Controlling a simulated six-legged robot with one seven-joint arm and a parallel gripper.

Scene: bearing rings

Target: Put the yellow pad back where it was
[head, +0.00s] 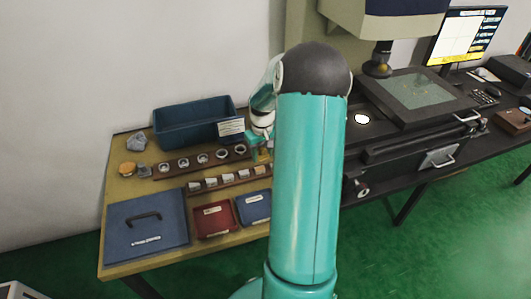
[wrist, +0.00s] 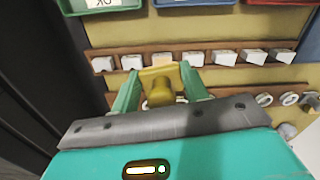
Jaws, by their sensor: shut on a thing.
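I cannot tell whether the pad touches the table. In the head view my gripper (head: 258,142) is at the right end of the wooden rails, partly hidden by my arm, and a bit of yellow (head: 262,157) shows below it.
A rail with several rings (head: 203,158) and a rail with white blocks (head: 228,178) lie near the gripper. A blue bin (head: 185,125) with a white label card (head: 231,127) stands behind. Red (head: 213,220) and blue (head: 254,208) trays lie in front. A dark machine (head: 405,150) stands right.

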